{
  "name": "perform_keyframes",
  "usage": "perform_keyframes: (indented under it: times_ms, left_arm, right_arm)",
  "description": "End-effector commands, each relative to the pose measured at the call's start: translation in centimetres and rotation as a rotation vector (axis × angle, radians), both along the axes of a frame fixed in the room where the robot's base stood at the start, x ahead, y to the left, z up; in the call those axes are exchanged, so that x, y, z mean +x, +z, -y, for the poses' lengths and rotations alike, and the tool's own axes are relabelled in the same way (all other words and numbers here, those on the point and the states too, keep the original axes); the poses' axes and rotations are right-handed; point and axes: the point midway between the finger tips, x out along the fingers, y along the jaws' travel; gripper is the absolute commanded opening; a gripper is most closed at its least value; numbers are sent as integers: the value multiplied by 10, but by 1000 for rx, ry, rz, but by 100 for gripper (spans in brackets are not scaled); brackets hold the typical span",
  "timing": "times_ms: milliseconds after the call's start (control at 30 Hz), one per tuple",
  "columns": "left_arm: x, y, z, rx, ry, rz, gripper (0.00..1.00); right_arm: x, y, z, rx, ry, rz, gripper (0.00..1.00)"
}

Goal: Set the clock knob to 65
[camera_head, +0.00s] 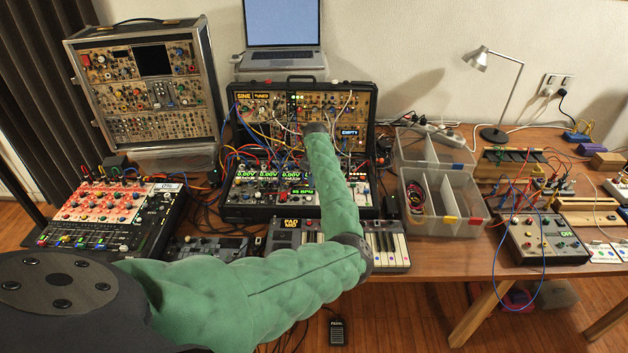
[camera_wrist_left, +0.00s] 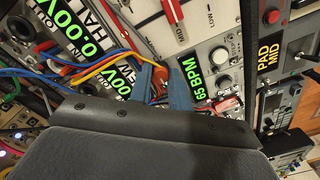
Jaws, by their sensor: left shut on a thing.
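The clock module's green display (camera_wrist_left: 193,78) reads 65 BPM in the left wrist view. It also reads 65 BPM in the head view (camera_head: 297,191), low on the open synth case (camera_head: 369,108). My left gripper (camera_wrist_left: 160,82) has its two blue fingers beside this display, shut on the clock knob. The fingers and crossing patch cables mostly hide the knob. In the head view my green left arm reaches over the case and its fingers are hidden. My right gripper is in neither view.
Patch cables (camera_wrist_left: 88,68) crowd the fingers. A white knob (camera_wrist_left: 219,55) sits close by.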

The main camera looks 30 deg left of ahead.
Motion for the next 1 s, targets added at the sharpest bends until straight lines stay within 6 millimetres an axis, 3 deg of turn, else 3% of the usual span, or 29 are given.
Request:
perform_keyframes:
  times_ms: [467,500,600,1000]
  left_arm:
    - [1,2,0,1,13,3,0]
    - [1,2,0,1,12,3,25]
    - [1,2,0,1,12,2,41]
    - [1,7,0,0,12,2,41]
  right_arm:
    - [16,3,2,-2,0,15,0]
    - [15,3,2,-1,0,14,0]
    - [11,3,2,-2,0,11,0]
    - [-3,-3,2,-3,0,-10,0]
